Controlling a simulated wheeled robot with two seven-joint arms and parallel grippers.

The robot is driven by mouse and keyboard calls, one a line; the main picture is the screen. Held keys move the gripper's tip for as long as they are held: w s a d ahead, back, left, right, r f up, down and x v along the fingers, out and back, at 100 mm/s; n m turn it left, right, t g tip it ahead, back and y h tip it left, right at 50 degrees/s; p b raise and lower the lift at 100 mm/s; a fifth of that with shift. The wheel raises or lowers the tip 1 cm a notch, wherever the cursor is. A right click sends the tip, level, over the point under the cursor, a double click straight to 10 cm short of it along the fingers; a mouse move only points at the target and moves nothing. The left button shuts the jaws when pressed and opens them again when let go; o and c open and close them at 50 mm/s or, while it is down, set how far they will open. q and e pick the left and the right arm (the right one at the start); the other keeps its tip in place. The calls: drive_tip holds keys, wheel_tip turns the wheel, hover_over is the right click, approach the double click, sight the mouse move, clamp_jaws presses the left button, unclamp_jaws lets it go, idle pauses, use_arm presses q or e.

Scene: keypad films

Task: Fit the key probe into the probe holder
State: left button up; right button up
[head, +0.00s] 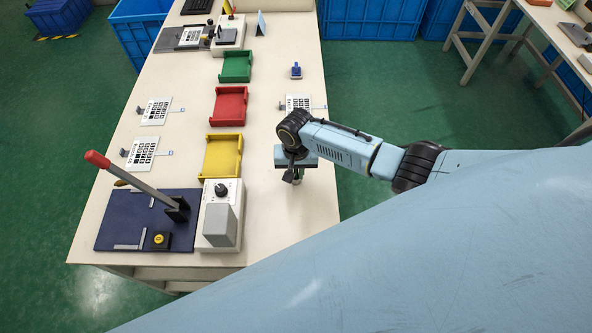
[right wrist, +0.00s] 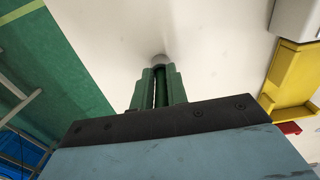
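My right gripper (head: 294,180) points down over the right side of the table, right of the yellow tray. In the right wrist view its green fingers (right wrist: 159,85) are close together around a slim dark object with a rounded grey end, which seems to be the key probe (right wrist: 158,60). The fingers hide most of it, and its lower end is close to the white tabletop. A small blue stand-like piece (head: 296,71) stands upright farther back on the table; it may be the probe holder, but I cannot tell for sure. My left gripper is not in view.
Green (head: 236,66), red (head: 230,105) and yellow (head: 222,157) trays line the table's middle. Keypad films (head: 155,111) lie to their left, and one (head: 298,102) lies behind my gripper. A grey device (head: 220,226) and a red-handled lever press (head: 145,180) stand in front.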

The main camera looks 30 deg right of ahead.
drive_tip(key=o, duration=0.4)
wheel_tip(320, 180, up, 14)
drive_tip(key=p, duration=0.2)
drive_tip(key=shift+f+p, duration=0.25)
drive_tip(key=shift+p, duration=0.1)
idle(0.4)
